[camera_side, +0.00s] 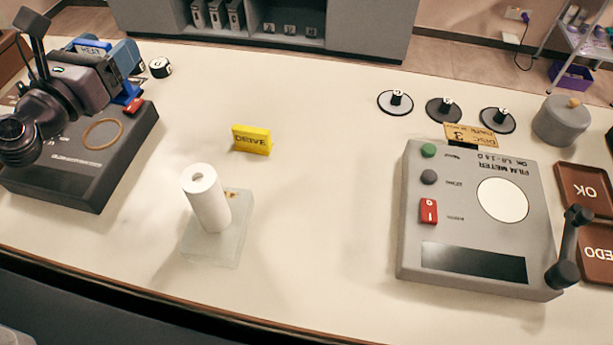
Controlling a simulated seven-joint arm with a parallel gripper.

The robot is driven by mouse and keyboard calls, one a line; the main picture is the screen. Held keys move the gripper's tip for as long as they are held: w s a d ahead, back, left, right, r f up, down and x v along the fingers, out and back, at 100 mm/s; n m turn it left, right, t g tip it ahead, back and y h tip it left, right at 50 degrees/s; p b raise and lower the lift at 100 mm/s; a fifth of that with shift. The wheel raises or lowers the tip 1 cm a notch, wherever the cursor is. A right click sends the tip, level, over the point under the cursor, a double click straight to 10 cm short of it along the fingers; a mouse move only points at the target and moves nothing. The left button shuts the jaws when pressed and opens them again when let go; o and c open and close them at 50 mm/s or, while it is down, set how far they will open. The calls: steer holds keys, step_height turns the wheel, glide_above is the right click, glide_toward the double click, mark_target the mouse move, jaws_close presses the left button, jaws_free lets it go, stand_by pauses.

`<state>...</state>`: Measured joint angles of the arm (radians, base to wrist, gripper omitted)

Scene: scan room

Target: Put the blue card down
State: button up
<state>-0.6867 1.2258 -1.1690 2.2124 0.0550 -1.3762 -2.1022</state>
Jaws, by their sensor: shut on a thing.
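The fingers are partly hidden by the gripper body, so the exact grip and the gap beneath the card cannot be made out. A yellow card (252,140) lettered DRIVE stands on the table, left of centre.
A white cylinder (207,200) stands on a pale glassy block (236,245). A grey film meter (470,170) fills the right, beside brown trays (583,190). Black knobbed discs (444,110) and a grey lidded pot (560,122) stand behind. The table's middle (330,200) is clear.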

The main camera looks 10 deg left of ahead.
steer(key=s+d+m+g+h, duration=0.2)
steer(key=s+d+m+h, duration=0.15)
steer(key=s+d, duration=0.4)
steer(key=s+d+r+m+g+h, duration=0.15)
steer(key=s+d+h, duration=0.25)
steer(key=d, duration=0.7)
steer(key=s+d+m+g+h, duration=0.2)
steer(key=s+d+m+h, duration=0.15)
steer(key=s+d, duration=0.4)
steer(key=shift+n, duration=0.25)
steer(key=shift+w+d+f, duration=1.7)
steer(key=shift+d+f, duration=0.35)
steer(key=shift+f, duration=1)
steer(key=shift+w+d+f, duration=1.65)
steer(key=shift+d+f, duration=0.35)
steer(key=shift+f, duration=1.05)
steer(key=shift+w+d+f, duration=1.7)
steer(key=shift+d+f, duration=0.35)
steer(key=shift+f, duration=1)
